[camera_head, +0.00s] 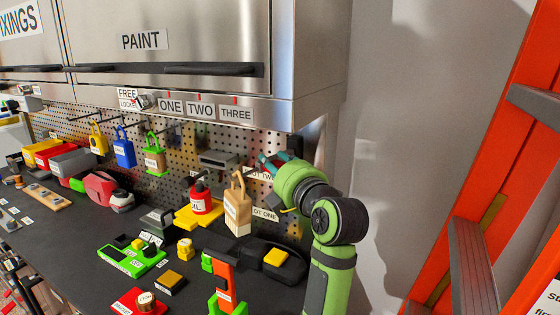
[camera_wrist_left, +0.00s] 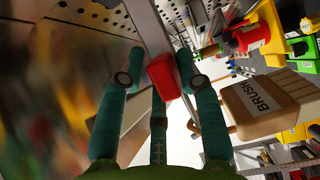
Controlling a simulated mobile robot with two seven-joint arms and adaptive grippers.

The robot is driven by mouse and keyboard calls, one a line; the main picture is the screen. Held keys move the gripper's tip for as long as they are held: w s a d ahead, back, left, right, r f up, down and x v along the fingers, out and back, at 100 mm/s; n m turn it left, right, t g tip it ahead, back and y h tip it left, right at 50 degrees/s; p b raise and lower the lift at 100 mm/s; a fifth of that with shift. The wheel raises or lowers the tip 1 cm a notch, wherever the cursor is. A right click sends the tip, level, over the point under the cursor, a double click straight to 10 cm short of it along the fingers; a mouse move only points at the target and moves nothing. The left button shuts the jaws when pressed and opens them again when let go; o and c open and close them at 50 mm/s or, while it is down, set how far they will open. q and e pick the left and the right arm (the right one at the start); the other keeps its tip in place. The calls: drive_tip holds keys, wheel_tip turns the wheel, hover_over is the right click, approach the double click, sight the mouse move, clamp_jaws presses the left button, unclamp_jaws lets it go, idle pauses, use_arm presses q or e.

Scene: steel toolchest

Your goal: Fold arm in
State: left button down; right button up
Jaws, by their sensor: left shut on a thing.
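My left arm is green and bent, on the right of the head view. Its gripper (camera_head: 270,162) has teal fingers and is at the pegboard, beside the SLOT TWO label. In the left wrist view the gripper (camera_wrist_left: 162,85) is shut on a red block (camera_wrist_left: 165,77), which sits against a pale metal bar. What the block belongs to is hidden. A wooden brush block (camera_wrist_left: 262,104) is beside the fingers on the right; it also shows in the head view (camera_head: 237,205). My right gripper is in neither view.
A steel cabinet (camera_head: 180,95) overhangs the pegboard. The dark worktop (camera_head: 75,240) carries a red oil can (camera_head: 200,197), a green device (camera_head: 130,258) and several other tools. An orange ladder (camera_head: 500,150) stands at the right. Bare grey wall (camera_head: 390,110) lies between cabinet and ladder.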

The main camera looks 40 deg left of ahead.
use_arm(q)
drive_tip(key=shift+f, duration=0.15)
drive_tip(key=c, duration=1)
unclamp_jaws()
drive_tip(key=shift+w+d, duration=0.1)
drive_tip(key=v, duration=0.7)
drive_tip(key=shift+d, duration=0.25)
